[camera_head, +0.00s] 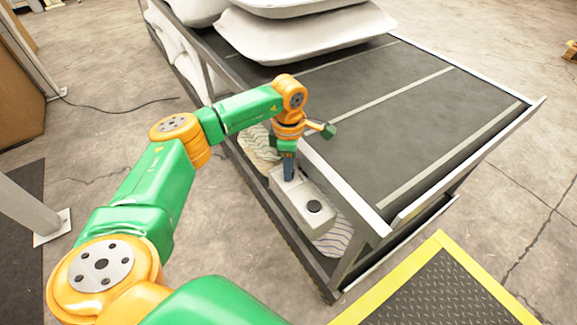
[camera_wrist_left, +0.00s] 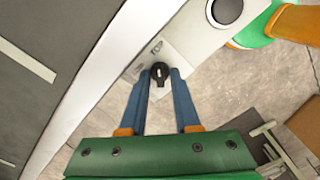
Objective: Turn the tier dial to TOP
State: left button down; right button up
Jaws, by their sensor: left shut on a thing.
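The tier dial (camera_wrist_left: 160,71) is a small black knob with a pale mark, on a light grey control box (camera_wrist_left: 190,40) in the left wrist view. A small printed label that seems to read TOP lies just above the knob there. My left gripper (camera_wrist_left: 160,78) has its two blue fingers shut on the dial, one on each side. In the head view the left gripper (camera_head: 289,178) points down at the far end of the control box (camera_head: 328,221), and hides the dial. Which label the dial points to I cannot tell. My right gripper is not in view.
A round black button (camera_head: 314,206) sits on the near end of the box. The box is beside a dark, striped rack deck (camera_head: 400,110) with a raised metal rim. White pillows (camera_head: 300,35) are stacked at its back. A yellow-edged mat (camera_head: 440,290) lies at front right.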

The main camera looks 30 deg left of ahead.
pick_arm(q)
jog(key=c, duration=0.6)
grip_release()
notch_tip(320, 180, up, 7)
jog(key=shift+r, duration=0.1)
